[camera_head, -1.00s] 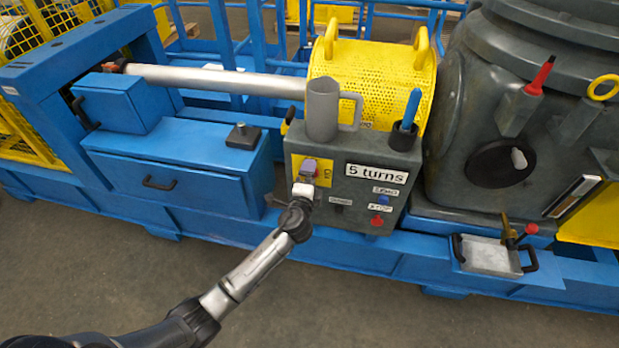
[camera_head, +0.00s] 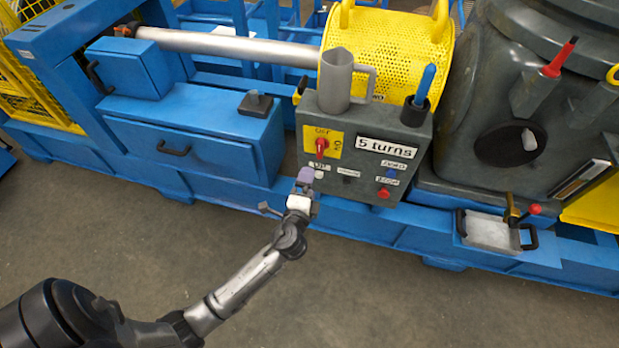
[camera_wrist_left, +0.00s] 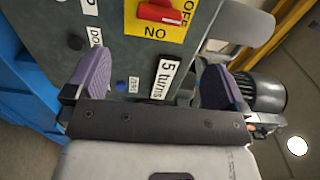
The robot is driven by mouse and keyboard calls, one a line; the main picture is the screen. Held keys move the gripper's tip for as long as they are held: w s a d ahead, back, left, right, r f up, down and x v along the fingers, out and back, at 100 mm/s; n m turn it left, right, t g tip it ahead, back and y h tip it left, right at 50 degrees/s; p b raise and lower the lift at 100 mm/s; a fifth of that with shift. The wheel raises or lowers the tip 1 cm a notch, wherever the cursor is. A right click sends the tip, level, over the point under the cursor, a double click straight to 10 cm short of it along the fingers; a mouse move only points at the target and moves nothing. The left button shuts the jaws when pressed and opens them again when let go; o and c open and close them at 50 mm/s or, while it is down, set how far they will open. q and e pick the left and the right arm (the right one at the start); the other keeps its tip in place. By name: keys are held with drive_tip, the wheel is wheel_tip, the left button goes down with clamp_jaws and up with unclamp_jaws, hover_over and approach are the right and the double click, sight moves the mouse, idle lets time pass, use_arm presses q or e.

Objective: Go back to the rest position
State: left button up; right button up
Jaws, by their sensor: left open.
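My left gripper (camera_head: 305,180) is in front of the grey control box, just below its red rotary switch (camera_head: 321,146) on the yellow OFF/ON plate. In the left wrist view its purple fingers (camera_wrist_left: 150,88) are spread wide with nothing between them. The box face, the "5 turns" label (camera_wrist_left: 165,80) and the red switch (camera_wrist_left: 160,12) show beyond the fingers, apart from them. My right gripper is not in either view.
The control box (camera_head: 350,190) carries a grey mug (camera_head: 336,82) and a holder with a blue-handled tool (camera_head: 424,85). Blue drawers (camera_head: 190,145) stand left, a dark grey housing (camera_head: 520,90) right. A small tray (camera_head: 490,232) sits low right. The floor in front is clear.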

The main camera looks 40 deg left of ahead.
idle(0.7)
use_arm(q)
wheel_tip(320, 180, down, 2)
drive_tip(key=s+a+n+g+y, duration=0.2)
drive_tip(key=s+a+n+g, duration=0.15)
drive_tip(key=n, duration=0.25)
drive_tip(key=s+d+r+n+g+h+p, duration=0.2)
drive_tip(key=s+d+r+g+h+p, duration=0.1)
drive_tip(key=s+d+h, duration=0.3)
drive_tip(key=s+d+r+n+g+h+p, duration=0.3)
drive_tip(key=s+d+g+h, duration=0.1)
drive_tip(key=s+d, duration=0.35)
drive_tip(key=s+r+g+p, duration=0.2)
drive_tip(key=s+r+p, duration=0.1)
drive_tip(key=s+p, duration=0.65)
wheel_tip(320, 180, up, 36)
drive_tip(key=s+p, duration=0.1)
drive_tip(key=p, duration=3.4)
drive_tip(key=shift+s+d+r+m, duration=0.2)
drive_tip(key=shift+s+d+m, duration=0.05)
drive_tip(key=shift+d+m, duration=0.1)
